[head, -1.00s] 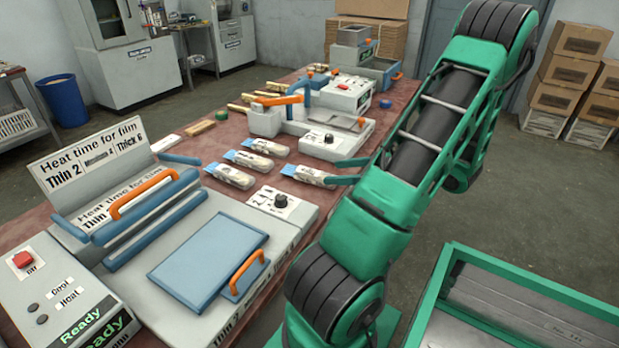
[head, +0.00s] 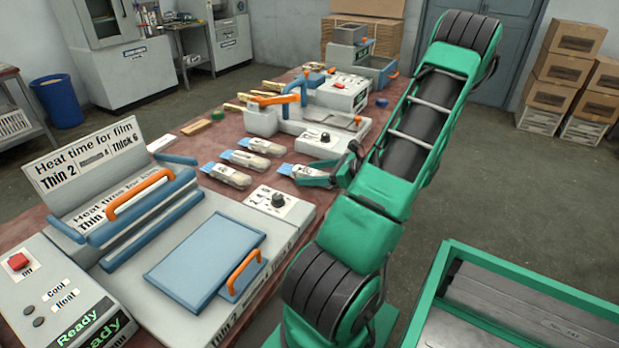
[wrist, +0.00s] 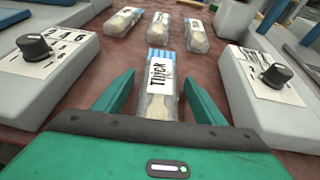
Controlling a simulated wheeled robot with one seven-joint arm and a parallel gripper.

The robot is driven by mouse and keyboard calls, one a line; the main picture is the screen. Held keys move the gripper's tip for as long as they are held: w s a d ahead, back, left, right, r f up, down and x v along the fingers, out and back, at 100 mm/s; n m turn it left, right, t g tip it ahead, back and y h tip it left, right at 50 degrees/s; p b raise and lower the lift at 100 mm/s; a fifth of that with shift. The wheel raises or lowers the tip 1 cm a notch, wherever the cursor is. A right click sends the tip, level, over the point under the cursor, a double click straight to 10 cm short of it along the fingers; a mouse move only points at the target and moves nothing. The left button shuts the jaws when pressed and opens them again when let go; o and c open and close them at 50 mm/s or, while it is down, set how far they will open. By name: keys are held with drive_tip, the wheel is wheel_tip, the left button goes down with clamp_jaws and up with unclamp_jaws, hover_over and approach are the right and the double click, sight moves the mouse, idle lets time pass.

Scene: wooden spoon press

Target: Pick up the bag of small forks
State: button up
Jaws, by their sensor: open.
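Several clear bags with blue tops and pale contents lie on the red-brown table; I cannot tell from these views which one holds small forks. The nearest bag (wrist: 160,105) has a white label and lies between the fingers of my open gripper (wrist: 158,80), with a finger on each side. In the head view this bag (head: 301,171) is partly hidden by my gripper (head: 334,168). Three other bags lie beyond it in the wrist view: a left bag (wrist: 122,20), a middle bag (wrist: 158,30) and a right bag (wrist: 196,36).
A grey machine with a black knob (wrist: 34,46) stands left of my gripper, and another knobbed machine (wrist: 277,75) stands right. In the head view, the blue-plated press (head: 205,262) fills the near table. A green-framed cart (head: 500,300) stands at right.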

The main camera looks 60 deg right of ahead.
drive_tip(key=c, duration=1.1)
